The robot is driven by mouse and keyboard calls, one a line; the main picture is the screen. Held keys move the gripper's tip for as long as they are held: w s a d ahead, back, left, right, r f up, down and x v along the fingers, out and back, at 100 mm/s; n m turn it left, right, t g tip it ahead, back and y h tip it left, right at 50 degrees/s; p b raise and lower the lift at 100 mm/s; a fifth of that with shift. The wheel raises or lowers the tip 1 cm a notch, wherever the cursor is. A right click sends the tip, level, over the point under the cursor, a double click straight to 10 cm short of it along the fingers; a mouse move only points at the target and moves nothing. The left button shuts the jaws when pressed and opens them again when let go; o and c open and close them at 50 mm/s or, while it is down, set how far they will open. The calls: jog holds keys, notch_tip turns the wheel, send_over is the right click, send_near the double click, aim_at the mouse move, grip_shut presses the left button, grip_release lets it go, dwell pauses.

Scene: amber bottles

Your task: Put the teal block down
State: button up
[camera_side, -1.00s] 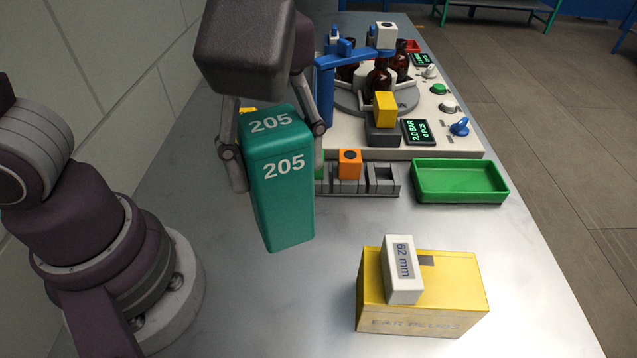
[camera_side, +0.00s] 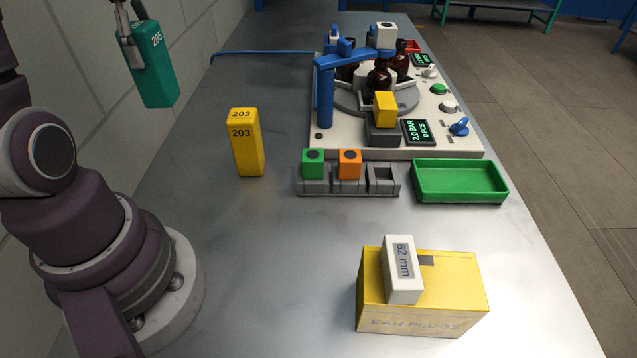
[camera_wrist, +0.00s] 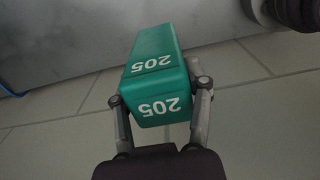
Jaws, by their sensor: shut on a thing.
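The teal block (camera_side: 153,68), marked 205, is held in the air at the upper left of the side view, in front of the wall. My gripper (camera_side: 134,38) is shut on its upper part; most of the gripper is cut off by the top edge of that view. The block hangs slightly tilted and touches nothing but the fingers.
A yellow block (camera_side: 246,142) marked 203 stands on the grey table (camera_side: 230,260). Right of it are a grey rack (camera_side: 318,187) with green and orange pieces, a green tray (camera_side: 460,199) and a bottle machine (camera_side: 450,146). A yellow box (camera_side: 420,315) is in front. The table's left-centre is clear.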

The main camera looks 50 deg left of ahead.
notch_tip(320, 180, down, 14)
jog(key=shift+w+d+f, duration=0.1)
jog(key=shift+d+f, duration=0.05)
dwell(0.3)
jog(key=o, duration=1.2)
jog(key=shift+f, duration=0.1)
jog(key=shift+o, duration=0.2)
